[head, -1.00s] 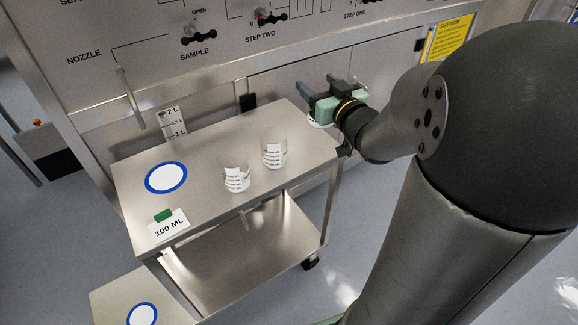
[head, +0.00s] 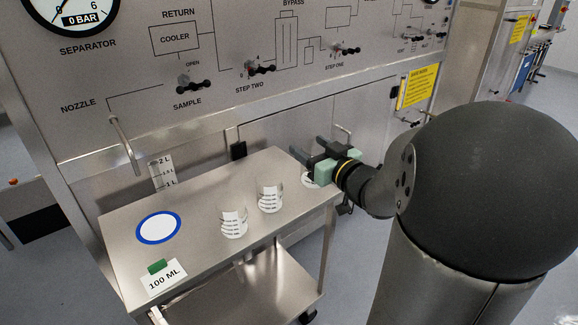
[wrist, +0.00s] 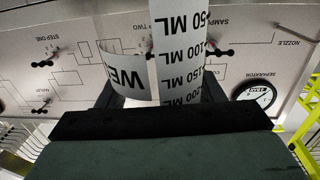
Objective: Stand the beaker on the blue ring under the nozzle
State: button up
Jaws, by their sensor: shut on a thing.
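My gripper (head: 309,153) is at the right end of the steel trolley top, its fingers pointing left. In the wrist view it is shut on a clear beaker (wrist: 179,60) with a white scale strip in ML, printed upside down there, and a label starting "WE". In the head view the held beaker is mostly hidden by the gripper. Whether its base touches the trolley I cannot tell. The blue ring (head: 156,242) lies empty on the left part of the trolley top, around a white disc. The nozzle (head: 124,145), a thin metal pipe, hangs from the panel behind it.
Two clear beakers (head: 233,222) (head: 270,197) stand between my gripper and the ring. A "100 ML" card (head: 164,278) with a green block (head: 157,267) lies in front of the ring. A litre scale (head: 162,172) stands behind the trolley. The panel with valve handles (head: 191,84) rises behind.

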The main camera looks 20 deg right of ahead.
aim_at(314, 152)
jog(key=w, duration=0.1)
jog(key=w+f, duration=0.1)
jog(key=w, duration=0.1)
jog(key=w+f, duration=0.1)
jog(key=shift+w+d+f+b, duration=0.2)
jog(key=shift+w+d+b, duration=0.05)
jog(key=shift+d+b, duration=0.15)
jog(key=w+f, duration=0.1)
jog(key=f, duration=0.1)
jog(key=w+f+b, duration=0.1)
jog(key=w+f, duration=0.1)
jog(key=f, duration=0.1)
jog(key=w+d+f, duration=0.1)
jog(key=w+f, duration=0.1)
jog(key=shift+f+b, duration=0.35)
jog(key=shift+s+a+f, duration=0.1)
jog(key=shift+f, duration=0.15)
jog(key=shift+f, duration=0.35)
jog(key=o, duration=1.1)
